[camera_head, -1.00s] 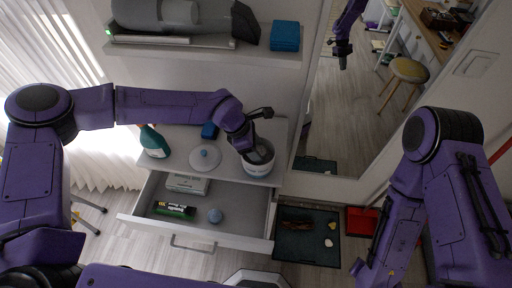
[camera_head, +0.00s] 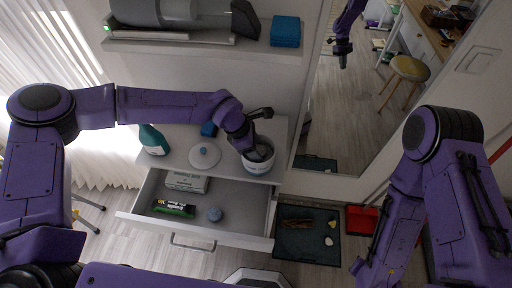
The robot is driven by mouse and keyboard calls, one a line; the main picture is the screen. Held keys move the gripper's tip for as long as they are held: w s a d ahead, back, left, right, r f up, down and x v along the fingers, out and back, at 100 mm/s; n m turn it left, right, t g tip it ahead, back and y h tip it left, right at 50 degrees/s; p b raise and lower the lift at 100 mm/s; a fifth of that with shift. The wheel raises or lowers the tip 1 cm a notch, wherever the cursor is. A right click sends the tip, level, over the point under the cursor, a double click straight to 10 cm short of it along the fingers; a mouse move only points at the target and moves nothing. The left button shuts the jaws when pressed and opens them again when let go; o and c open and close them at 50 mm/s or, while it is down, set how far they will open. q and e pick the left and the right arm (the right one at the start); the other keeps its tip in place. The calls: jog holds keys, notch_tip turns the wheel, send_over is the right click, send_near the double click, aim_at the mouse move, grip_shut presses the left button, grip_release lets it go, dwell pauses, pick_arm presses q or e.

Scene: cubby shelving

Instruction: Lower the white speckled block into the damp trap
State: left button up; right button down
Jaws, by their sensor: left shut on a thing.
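The damp trap looks to be the round white tub (camera_head: 257,168) with an open top, at the right end of the cabinet top. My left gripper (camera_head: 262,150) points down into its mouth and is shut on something. I take that to be the white speckled block, but it is hidden by the gripper and tub wall, so I cannot tell its height or whether it touches the bottom.
A green bottle (camera_head: 153,140) stands on the cabinet's left. A shelf (camera_head: 190,45) hangs above. A mirror (camera_head: 350,110) is right of the tub.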

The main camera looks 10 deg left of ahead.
pick_arm(q)
jog(key=o, duration=1.1)
jog(key=shift+o, duration=0.2)
jog(key=b+v, duration=0.2)
jog(key=v, duration=0.8)
jog(key=shift+r+b, duration=0.25)
jog(key=shift+b, duration=0.1)
